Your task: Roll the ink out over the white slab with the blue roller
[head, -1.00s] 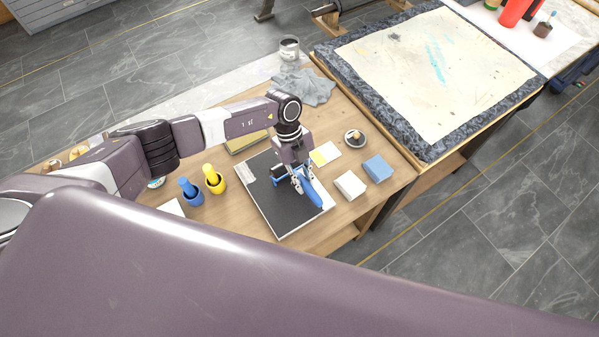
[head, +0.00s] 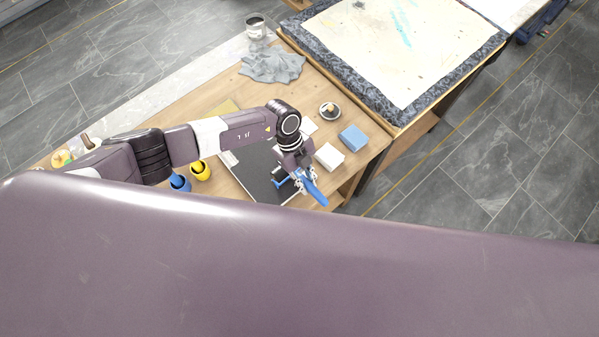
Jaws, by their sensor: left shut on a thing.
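The white slab (head: 229,159) lies on the wooden table, with its near part hidden behind my own body. Black ink (head: 254,167) covers most of what shows of it, and a pale patch is left at its far left corner. My left gripper (head: 305,178) is shut on the blue roller (head: 317,194), whose handle points to the near right. The roller's head is low at the slab's near right part, partly hidden; I cannot tell whether it touches. My right gripper is not in view.
A white block (head: 329,157) and a blue block (head: 353,138) lie right of the slab, near a small round dish (head: 329,111). Yellow (head: 200,171) and blue (head: 180,182) pots stand left. A grey cloth (head: 272,65) and a can (head: 256,27) are farther back.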

